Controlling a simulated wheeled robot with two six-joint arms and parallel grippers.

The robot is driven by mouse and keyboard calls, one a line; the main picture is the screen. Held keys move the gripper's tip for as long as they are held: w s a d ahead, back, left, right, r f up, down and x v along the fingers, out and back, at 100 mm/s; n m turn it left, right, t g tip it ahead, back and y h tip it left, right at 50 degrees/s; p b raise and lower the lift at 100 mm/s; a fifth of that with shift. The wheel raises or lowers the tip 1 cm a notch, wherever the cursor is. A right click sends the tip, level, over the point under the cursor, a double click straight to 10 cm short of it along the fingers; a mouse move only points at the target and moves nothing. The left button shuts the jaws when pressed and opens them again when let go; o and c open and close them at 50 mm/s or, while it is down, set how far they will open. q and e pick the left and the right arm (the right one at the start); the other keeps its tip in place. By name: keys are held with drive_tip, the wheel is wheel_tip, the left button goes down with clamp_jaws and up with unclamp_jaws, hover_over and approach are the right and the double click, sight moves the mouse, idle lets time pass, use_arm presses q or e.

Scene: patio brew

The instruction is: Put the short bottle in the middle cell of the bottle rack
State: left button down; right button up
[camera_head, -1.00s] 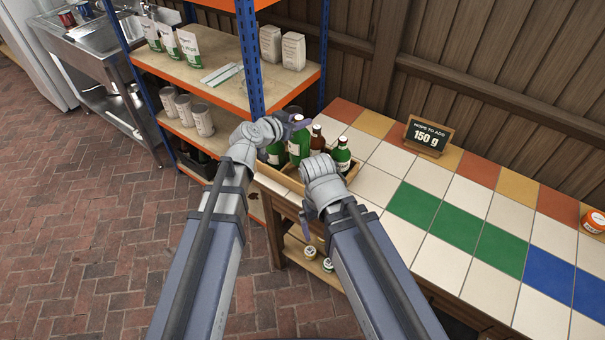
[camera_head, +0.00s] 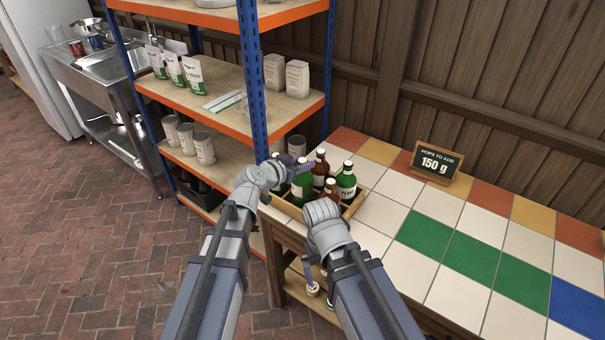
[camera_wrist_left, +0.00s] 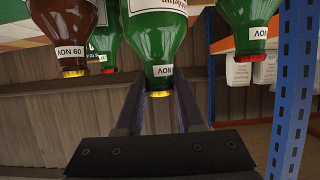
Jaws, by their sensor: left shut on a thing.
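My left gripper (camera_head: 300,166) is shut on a green bottle (camera_head: 303,190) with a pale label, held upright at the bottle rack. In the left wrist view, which looks upside down, this bottle (camera_wrist_left: 158,35) has a yellow cap and its neck lies between the fingers. The wooden bottle rack (camera_head: 285,207) sits at the table's left end. Around the held bottle stand a brown bottle (camera_head: 320,168), a shorter brown bottle (camera_head: 330,188) and green bottles at right (camera_head: 346,183) and left. The held bottle's base and cell are hidden.
A blue and orange shelf (camera_head: 205,100) with bags and cans stands close behind the rack; its blue post (camera_head: 254,90) is near my left gripper. A "150 g" sign (camera_head: 437,162) stands at the back. The tiled tabletop (camera_head: 440,250) is clear to the right.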

sight(303, 182)
use_arm(q)
drive_tip(key=shift+f+b, duration=0.9)
drive_tip(key=shift+f, duration=0.4)
drive_tip(key=shift+f, duration=0.1)
drive_tip(key=c, duration=0.5)
unclamp_jaws()
